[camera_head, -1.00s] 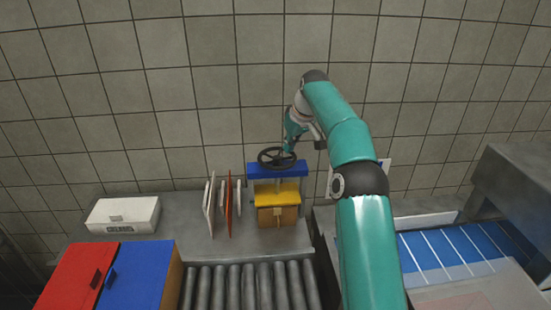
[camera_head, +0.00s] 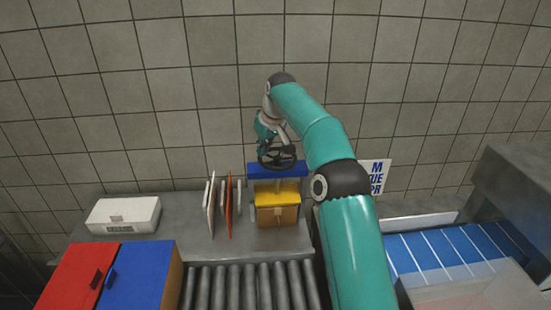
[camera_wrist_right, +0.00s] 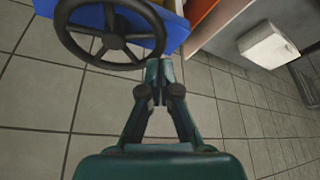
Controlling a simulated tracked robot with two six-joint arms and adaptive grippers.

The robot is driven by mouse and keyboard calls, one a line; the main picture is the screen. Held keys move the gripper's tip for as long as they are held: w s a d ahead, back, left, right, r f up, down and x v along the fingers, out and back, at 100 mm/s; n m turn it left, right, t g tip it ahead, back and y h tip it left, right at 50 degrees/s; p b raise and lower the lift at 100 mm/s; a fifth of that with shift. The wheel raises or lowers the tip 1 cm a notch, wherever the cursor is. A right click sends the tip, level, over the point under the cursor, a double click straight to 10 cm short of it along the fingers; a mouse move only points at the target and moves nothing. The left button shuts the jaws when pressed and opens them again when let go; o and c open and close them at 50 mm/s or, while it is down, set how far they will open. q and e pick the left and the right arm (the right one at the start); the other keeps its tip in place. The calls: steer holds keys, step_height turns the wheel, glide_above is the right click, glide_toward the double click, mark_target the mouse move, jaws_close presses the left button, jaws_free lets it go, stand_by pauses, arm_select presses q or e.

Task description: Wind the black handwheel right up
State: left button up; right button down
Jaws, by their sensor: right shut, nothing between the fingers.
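The black handwheel (camera_head: 277,157) lies flat on top of a press with a blue crossbeam (camera_head: 292,170) and a yellow plate (camera_head: 278,194) below it. In the right wrist view the handwheel (camera_wrist_right: 112,35) shows its rim, spokes and hub at the upper left. My right gripper (camera_wrist_right: 159,66) is shut and empty, with its tips close to the wheel's rim; I cannot tell whether they touch it. In the head view the right gripper (camera_head: 266,148) is at the wheel's far left side, partly hidden behind it. My left gripper is not in view.
A wooden block (camera_head: 278,215) sits under the yellow plate. Upright boards (camera_head: 229,205) stand left of the press, and a white box (camera_head: 123,215) further left. Rollers (camera_head: 248,288) lie in front. A tiled wall (camera_head: 200,90) rises close behind.

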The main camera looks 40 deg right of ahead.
steer(key=shift+f, duration=0.15)
steer(key=shift+f+b, duration=0.9)
steer(key=shift+f, duration=0.25)
steer(key=shift+s, duration=0.1)
